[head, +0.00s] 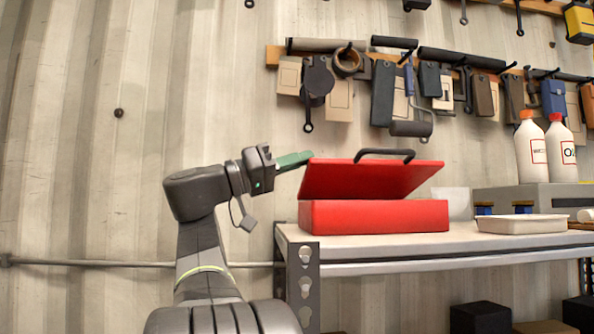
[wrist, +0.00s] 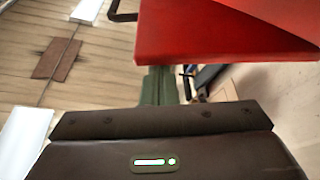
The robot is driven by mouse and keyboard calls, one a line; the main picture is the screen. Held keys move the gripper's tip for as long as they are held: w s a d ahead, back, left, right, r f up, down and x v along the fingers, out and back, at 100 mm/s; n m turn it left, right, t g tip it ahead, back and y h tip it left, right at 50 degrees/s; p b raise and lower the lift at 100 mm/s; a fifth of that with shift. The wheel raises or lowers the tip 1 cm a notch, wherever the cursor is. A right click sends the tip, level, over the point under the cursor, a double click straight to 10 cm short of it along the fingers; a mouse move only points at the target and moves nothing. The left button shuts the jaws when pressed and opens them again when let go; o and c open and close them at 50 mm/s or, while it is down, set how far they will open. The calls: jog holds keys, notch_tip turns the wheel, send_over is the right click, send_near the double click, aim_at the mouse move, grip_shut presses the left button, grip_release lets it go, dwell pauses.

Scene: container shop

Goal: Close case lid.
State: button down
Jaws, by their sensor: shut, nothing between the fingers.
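The red case (head: 375,216) sits at the left end of the workbench top. In the wrist view the green fingers (wrist: 158,86) reach up to the edge of the red lid (wrist: 210,38). Whether they touch it I cannot tell. The inside of the case is hidden.
The bench (head: 400,249) also holds a white tray (head: 522,224), a grey box (head: 545,196) and two white bottles (head: 531,150). Tools hang from a wall rail (head: 275,57) above the case. The space left of the bench is free apart from my arm.

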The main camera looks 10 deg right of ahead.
jog(key=shift+s+f+b, duration=0.25)
jog(key=shift+f+b, duration=0.45)
jog(key=shift+f, duration=0.25)
jog(key=shift+s+f+b, duration=0.3)
jog(key=shift+f+b, duration=0.4)
jog(key=shift+f, duration=0.25)
jog(key=shift+s+f+b, duration=0.25)
jog(key=shift+f+b, duration=0.45)
jog(key=shift+f, duration=0.6)
